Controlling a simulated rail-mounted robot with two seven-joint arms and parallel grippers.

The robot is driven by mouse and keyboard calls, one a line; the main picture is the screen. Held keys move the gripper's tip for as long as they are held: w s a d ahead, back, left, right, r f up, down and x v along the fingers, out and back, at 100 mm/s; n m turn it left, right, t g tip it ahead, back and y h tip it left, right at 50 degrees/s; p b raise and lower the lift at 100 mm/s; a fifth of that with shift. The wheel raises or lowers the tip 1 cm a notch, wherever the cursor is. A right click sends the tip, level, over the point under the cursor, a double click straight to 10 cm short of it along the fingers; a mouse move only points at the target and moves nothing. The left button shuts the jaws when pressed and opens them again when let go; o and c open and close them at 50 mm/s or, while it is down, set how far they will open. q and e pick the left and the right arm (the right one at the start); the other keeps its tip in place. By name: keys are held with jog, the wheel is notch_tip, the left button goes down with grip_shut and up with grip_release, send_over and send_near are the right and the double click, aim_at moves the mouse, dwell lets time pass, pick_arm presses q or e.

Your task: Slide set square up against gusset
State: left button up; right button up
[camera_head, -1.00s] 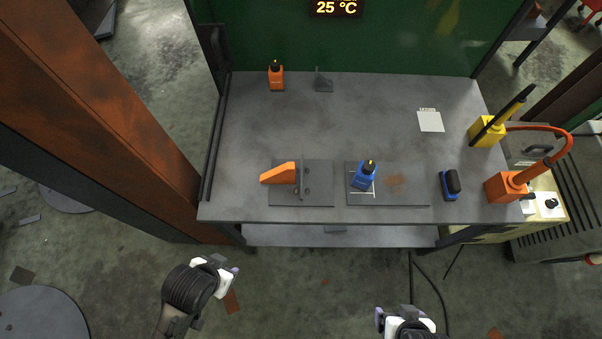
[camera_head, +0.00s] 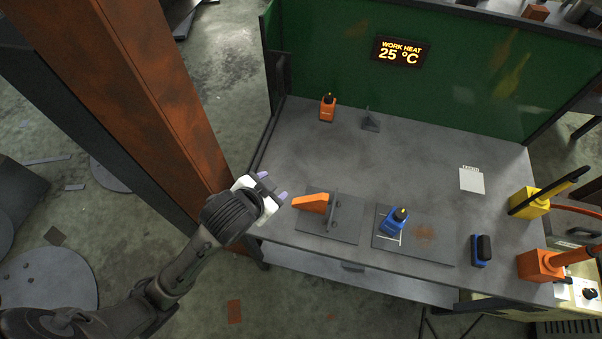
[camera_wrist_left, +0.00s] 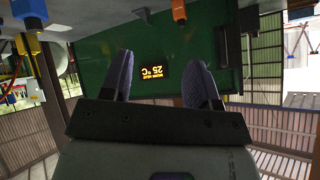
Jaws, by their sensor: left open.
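An orange wedge-shaped piece (camera_head: 311,202) lies at the left of a dark plate (camera_head: 345,232) near the table's front edge. It is beside a small grey upright part (camera_head: 332,215) on that plate; I cannot tell whether they touch. A grey angled bracket (camera_head: 370,121) stands at the back of the table and also shows in the left wrist view (camera_wrist_left: 142,14). I cannot tell for sure which pieces are the set square and the gusset. My left gripper (camera_head: 272,186) is open and empty above the table's front left edge, left of the orange piece. My right gripper is out of view.
A blue bottle (camera_head: 393,221) stands on a second plate (camera_head: 430,252). An orange bottle (camera_head: 328,107) stands at the back left. A blue-black block (camera_head: 481,250), white card (camera_head: 471,180) and yellow tool holder (camera_head: 529,203) are at the right. The middle of the table (camera_head: 400,160) is clear.

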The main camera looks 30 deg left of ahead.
pick_arm(q)
jog(key=w+a+r+m+t+y+p, duration=0.25)
jog(key=w+r+t+y, duration=0.35)
jog(key=w+r, duration=1)
jog(key=w+d+r+m+t+h, duration=0.25)
jog(key=r+m+t+h, duration=0.55)
jog(key=m, duration=0.5)
jog(key=d+f+m+g+h, duration=0.4)
jog(key=d+m+h, duration=0.2)
jog(key=m+h, duration=0.5)
jog(key=m+g+y, duration=0.8)
jog(key=m+g, duration=1.1)
jog(key=m, duration=0.2)
send_near(313, 197)
jog(key=shift+n, duration=0.25)
jog(key=b+x, duration=0.7)
jog(key=x, duration=0.3)
jog(key=shift+d+f, duration=0.15)
jog(key=shift+f, duration=0.1)
jog(key=shift+b+x, duration=0.9)
jog(key=shift+x, duration=0.1)
